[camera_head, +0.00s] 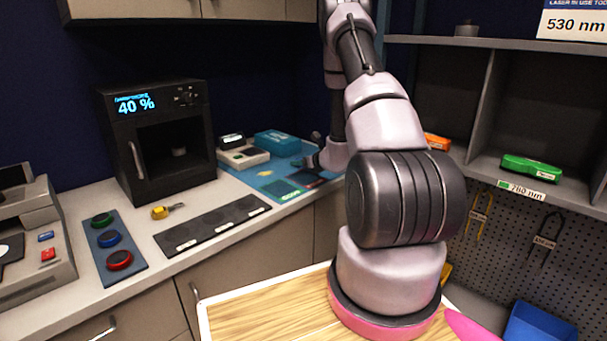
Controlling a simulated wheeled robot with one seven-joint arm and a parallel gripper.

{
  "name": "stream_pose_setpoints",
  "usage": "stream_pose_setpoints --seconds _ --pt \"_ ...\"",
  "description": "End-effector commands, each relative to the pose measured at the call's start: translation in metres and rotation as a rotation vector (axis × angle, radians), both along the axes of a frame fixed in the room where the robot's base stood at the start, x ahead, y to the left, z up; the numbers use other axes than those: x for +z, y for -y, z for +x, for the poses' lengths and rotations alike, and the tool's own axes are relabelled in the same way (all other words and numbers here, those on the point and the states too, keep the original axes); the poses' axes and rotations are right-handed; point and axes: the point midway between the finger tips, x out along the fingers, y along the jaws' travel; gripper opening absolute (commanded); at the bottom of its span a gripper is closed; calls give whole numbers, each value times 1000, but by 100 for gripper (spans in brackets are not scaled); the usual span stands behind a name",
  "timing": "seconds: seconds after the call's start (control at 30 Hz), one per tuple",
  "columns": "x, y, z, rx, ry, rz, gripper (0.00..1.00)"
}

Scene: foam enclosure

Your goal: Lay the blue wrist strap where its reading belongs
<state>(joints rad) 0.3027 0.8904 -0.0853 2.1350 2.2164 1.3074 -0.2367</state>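A blue round piece (109,239) lies between a green one and a red one on a dark blue strip (122,267) at the left of the counter; it may be the blue wrist strap, but it is too small to be sure.
A black chamber (158,95) reading 40 % stands behind. A black strip (212,225) with several labelled round places and a yellow tool (167,211) lie in front. Shelves (480,42) with an orange and a green item stand right. My arm blocks the middle.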

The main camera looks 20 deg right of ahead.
Motion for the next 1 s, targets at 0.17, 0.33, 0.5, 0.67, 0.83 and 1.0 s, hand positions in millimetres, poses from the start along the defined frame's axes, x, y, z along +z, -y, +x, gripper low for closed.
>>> stream_pose_setpoints --seconds 0.17,0.33,0.5,0.67,0.83,1.0 --pt "-20 0 -1 -1 -2 2 1" --pt "-41 0 0 -1 0 2 1" --pt "-41 0 0 0 1 0 1" --pt "-44 0 0 1 0 1 1" --pt "-44 0 0 1 0 0 92" --pt "-44 0 0 1 0 0 92"
